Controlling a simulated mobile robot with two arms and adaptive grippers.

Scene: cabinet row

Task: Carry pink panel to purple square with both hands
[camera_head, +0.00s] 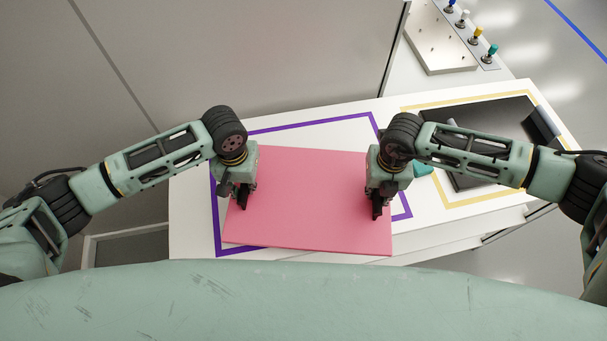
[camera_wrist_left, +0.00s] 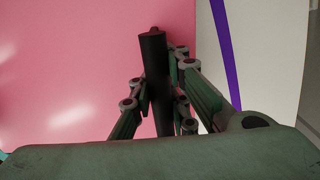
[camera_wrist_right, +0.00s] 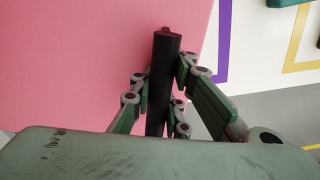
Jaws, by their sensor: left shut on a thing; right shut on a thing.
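The pink panel (camera_head: 305,200) is a flat sheet over the white top, inside and across the front of the purple square outline (camera_head: 300,124). Its front right corner sticks out past the purple front line. My left gripper (camera_head: 242,203) is at its left edge, and my right gripper (camera_head: 376,211) is at its right edge. Each is shut on a black bar handle of the panel, seen in the left wrist view (camera_wrist_left: 154,75) and the right wrist view (camera_wrist_right: 163,85). I cannot tell whether the panel touches the top or hangs just above it.
A black panel (camera_head: 485,120) lies in a yellow outline (camera_head: 480,195) to the right, behind my right arm. A plate with several coloured knobs (camera_head: 445,45) is at the back right. A grey cabinet wall (camera_head: 240,55) rises behind the white top (camera_head: 190,215).

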